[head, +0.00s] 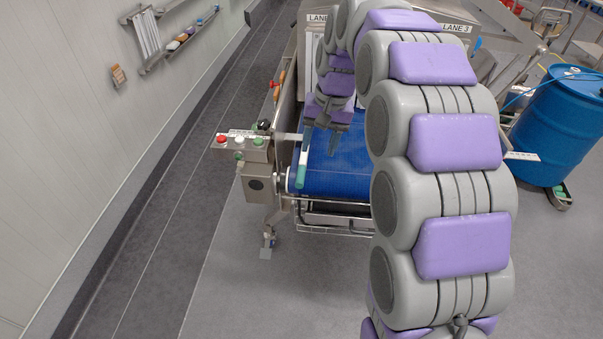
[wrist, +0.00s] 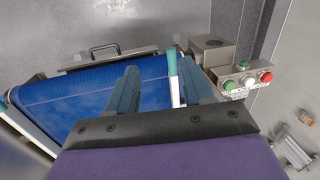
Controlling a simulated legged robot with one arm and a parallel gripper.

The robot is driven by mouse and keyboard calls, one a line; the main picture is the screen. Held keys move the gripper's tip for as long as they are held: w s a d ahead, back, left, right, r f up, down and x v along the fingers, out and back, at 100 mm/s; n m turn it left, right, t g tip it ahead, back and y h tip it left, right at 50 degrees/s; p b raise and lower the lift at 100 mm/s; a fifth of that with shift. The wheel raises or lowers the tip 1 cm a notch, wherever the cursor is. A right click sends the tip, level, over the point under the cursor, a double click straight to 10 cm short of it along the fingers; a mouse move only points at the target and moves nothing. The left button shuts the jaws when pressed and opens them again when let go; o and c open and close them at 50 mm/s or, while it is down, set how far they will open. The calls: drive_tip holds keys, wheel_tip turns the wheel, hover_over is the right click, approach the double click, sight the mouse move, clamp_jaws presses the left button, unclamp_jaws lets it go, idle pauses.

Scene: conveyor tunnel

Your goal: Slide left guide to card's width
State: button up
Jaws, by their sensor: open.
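The blue conveyor belt (head: 345,170) runs into the tunnel in the head view, and the belt also fills the left of the wrist view (wrist: 90,95). The left guide, a slim rail with a teal-green end (head: 300,172), lies along the belt's left edge. In the wrist view the guide (wrist: 173,68) shows its teal end and pale side between my two fingers, closer to the right finger. My gripper (head: 322,130) is open above the belt's left side. Contact with the guide cannot be told. I cannot identify the card.
A control box (head: 256,170) with red, white and green buttons stands left of the belt; it also shows in the wrist view (wrist: 245,80). A blue drum (head: 555,125) stands at right. The floor at front left is clear. An orange item (head: 118,76) hangs on the wall.

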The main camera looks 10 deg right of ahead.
approach(301, 175)
drive_tip(key=shift+m+t, duration=0.3)
drive_tip(key=f+b, duration=0.1)
drive_tip(key=f, duration=0.2)
drive_tip(key=a+f+b, duration=0.1)
drive_tip(key=f, duration=0.2)
drive_tip(key=f+b, duration=0.1)
drive_tip(key=f, duration=0.2)
drive_tip(key=shift+s+a, duration=0.1)
drive_tip(key=shift+a, duration=0.15)
drive_tip(key=shift+c, duration=0.3)
clamp_jaws()
